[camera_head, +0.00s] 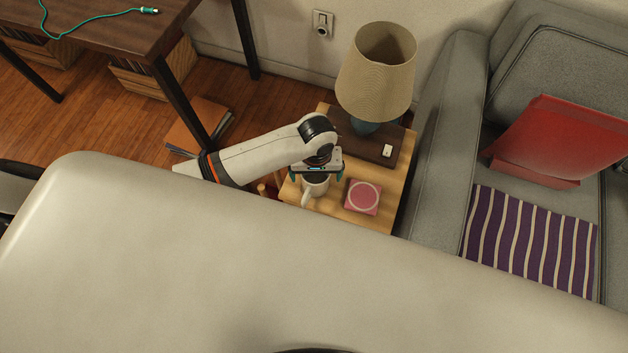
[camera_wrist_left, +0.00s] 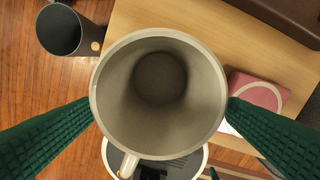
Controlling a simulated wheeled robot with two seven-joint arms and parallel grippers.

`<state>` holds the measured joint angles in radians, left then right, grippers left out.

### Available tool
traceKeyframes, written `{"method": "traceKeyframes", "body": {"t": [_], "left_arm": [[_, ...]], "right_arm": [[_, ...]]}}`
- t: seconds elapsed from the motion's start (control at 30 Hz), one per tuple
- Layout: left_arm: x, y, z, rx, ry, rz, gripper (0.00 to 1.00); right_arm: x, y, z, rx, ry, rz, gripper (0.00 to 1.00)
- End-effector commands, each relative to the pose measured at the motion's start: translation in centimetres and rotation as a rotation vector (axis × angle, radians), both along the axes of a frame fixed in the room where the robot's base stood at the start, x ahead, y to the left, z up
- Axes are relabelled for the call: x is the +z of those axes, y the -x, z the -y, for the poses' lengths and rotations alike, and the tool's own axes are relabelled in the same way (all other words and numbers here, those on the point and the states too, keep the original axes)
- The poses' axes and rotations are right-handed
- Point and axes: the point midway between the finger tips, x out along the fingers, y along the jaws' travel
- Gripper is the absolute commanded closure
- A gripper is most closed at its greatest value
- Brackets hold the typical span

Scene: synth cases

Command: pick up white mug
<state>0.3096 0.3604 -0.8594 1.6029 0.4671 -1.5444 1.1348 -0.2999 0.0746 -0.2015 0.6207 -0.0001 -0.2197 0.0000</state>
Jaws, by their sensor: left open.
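The white mug (camera_head: 315,187) stands upright on the small wooden side table (camera_head: 328,207), near its left side. In the left wrist view the mug (camera_wrist_left: 105,100) is seen from above, empty, with its handle toward the bottom of the picture. My left gripper (camera_head: 316,172) is just over the mug with its jaws apart. In the left wrist view its green fingers (camera_wrist_left: 160,112) lie on either side of the mug. I cannot tell whether they touch it. My right gripper is not in view.
A pink box with a pale ring (camera_head: 363,196) sits close to the right of the mug. A lamp (camera_head: 376,75) stands behind on a dark brown box (camera_head: 390,136). A grey armchair (camera_head: 440,120) borders the table's right side. A dark cup-like container (camera_wrist_left: 60,30) is lower down at left.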

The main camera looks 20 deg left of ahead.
Motion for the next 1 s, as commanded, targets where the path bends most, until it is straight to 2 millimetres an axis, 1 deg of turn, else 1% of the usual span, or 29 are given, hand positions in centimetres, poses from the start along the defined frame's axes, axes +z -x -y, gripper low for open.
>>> {"method": "traceKeyframes", "body": {"t": [0.2, 0.3, 0.4, 0.57, 0.6, 0.67, 0.9, 0.93, 1.0], "left_arm": [[-3.4, -0.3, -0.2, -0.001, -0.002, -0.001, 0.06], [-4.4, -0.3, -0.2, 0.0, -0.001, 0.001, 0.06], [-4.7, -0.3, -0.2, -0.001, 0.0, 0.001, 0.06], [-4.7, -0.2, -0.2, -0.001, 0.0, 0.001, 0.06], [-4.7, -0.2, -0.2, -0.001, 0.0, 0.001, 0.09], [-4.7, -0.2, -0.2, -0.001, 0.0, 0.001, 0.19], [-4.7, -0.2, -0.2, -0.001, 0.0, 0.001, 0.58], [-4.7, -0.2, -0.2, -0.001, 0.0, 0.001, 0.61], [-4.6, -0.3, -0.2, -0.001, 0.001, 0.001, 0.61]], "right_arm": [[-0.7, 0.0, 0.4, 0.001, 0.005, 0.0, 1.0], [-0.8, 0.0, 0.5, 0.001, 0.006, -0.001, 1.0], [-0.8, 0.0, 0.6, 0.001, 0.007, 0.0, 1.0], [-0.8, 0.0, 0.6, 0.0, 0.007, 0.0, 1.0], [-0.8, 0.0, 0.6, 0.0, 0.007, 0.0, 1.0], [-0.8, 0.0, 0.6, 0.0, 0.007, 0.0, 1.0], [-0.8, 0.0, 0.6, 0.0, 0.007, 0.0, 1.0], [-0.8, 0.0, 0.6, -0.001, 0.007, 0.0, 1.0], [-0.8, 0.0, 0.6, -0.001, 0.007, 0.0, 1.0]]}}
